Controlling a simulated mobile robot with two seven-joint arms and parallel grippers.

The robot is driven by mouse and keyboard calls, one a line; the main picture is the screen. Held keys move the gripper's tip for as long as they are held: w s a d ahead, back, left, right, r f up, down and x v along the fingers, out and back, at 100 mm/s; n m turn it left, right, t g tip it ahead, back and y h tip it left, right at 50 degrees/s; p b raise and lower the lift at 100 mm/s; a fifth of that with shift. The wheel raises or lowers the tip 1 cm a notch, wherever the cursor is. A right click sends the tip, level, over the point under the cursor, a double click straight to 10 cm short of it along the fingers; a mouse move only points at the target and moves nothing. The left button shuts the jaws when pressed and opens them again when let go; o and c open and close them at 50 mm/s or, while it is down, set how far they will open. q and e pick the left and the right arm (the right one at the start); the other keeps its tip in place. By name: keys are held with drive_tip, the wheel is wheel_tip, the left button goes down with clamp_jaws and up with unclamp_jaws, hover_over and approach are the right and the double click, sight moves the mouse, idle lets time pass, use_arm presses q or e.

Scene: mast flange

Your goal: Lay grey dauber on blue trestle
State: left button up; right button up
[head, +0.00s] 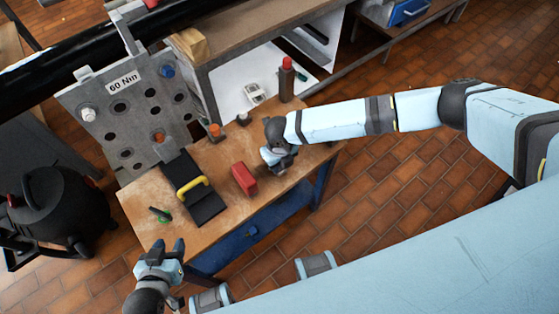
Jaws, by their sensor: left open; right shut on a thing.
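The wooden-topped bench (228,157) has a blue frame below, which may be the blue trestle. My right gripper (278,160) is over the bench's right part, seen from above and behind. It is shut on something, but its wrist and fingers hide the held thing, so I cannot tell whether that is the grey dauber. My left gripper (166,252) is open and empty, off the bench's front left corner. A small grey piece (243,119) stands near the bench's back edge; I cannot tell what it is.
A red block (244,179), a black case with yellow handle (195,187) and a green-and-black tool (160,214) lie on the bench. A perforated flange plate (135,118) rises at back left.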

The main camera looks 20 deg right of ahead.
drive_tip(key=shift+f, duration=0.2)
drive_tip(key=o, duration=0.9)
